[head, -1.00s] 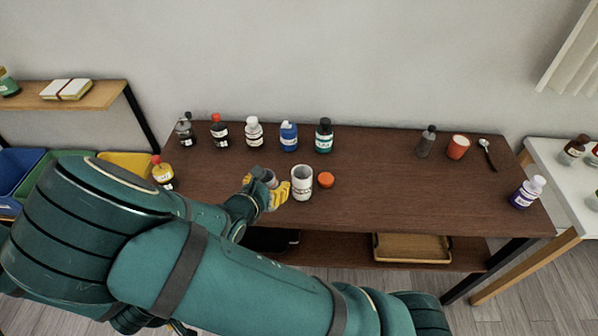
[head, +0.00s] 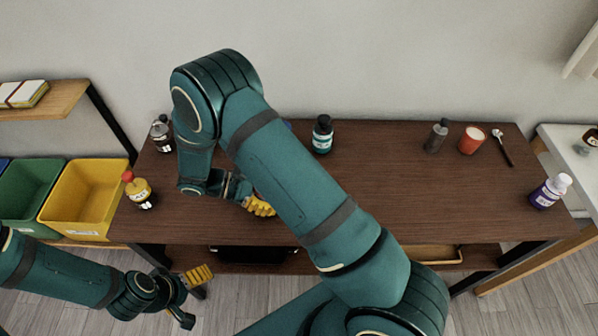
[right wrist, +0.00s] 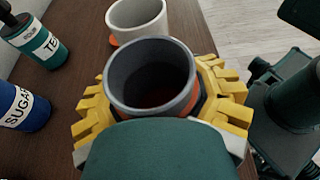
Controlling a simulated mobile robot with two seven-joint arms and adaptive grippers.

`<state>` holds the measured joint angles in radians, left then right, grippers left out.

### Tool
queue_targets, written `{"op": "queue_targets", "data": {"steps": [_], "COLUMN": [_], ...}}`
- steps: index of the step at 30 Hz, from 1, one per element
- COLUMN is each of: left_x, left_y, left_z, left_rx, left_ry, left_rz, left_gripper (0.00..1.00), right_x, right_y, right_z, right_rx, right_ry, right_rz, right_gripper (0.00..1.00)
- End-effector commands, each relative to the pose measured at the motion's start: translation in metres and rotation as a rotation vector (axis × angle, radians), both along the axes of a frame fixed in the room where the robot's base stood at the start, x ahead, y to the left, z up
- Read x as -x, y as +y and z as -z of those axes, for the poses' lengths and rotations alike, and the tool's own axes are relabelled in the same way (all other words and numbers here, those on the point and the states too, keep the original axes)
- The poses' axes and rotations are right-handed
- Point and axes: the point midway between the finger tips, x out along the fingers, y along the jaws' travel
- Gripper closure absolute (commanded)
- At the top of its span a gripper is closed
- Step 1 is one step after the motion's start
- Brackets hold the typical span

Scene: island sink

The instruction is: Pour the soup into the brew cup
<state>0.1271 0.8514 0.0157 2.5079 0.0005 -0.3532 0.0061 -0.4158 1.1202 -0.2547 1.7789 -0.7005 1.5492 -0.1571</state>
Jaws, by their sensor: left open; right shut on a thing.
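My right gripper (head: 258,206) is shut on a round dark-grey container (right wrist: 150,80), its yellow fingers on both sides. The container has an open top, some orange on its outside and dark reddish contents, perhaps the soup. A white cup (right wrist: 138,20), likely the brew cup, stands just beyond it in the right wrist view. It seems upright, and its label is not visible. My right arm hides both in the head view. My left gripper (head: 194,296) is open and empty, low in front of the table's left end.
On the brown table (head: 400,190) are a teal jar (head: 322,134), a yellow bottle (head: 138,190), a grey bottle (head: 436,136), a red cup (head: 472,140), a spoon (head: 503,148) and a purple bottle (head: 549,191). A blue sugar jar (right wrist: 22,108) is left of the held container.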

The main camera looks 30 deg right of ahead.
Motion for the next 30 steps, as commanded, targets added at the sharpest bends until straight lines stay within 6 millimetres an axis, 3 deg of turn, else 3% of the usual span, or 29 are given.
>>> {"op": "queue_targets", "data": {"steps": [17,29,30], "left_x": [0.001,-0.001,-0.002], "left_y": [0.000,0.000,0.001], "left_z": [0.001,-0.005,-0.014], "left_rx": [0.000,0.000,-0.001], "left_ry": [0.002,-0.002,-0.005], "left_rz": [0.001,-0.002,-0.004], "left_gripper": [0.04,0.04,0.04], "right_x": [0.005,0.008,0.008], "right_y": [0.006,-0.003,-0.004], "right_z": [-0.001,-0.002,-0.013], "right_rx": [-0.009,-0.169,-0.194], "right_ry": [-0.002,-0.058,-0.067], "right_rz": [0.080,0.083,0.084], "right_gripper": [0.89,0.89,0.89]}}
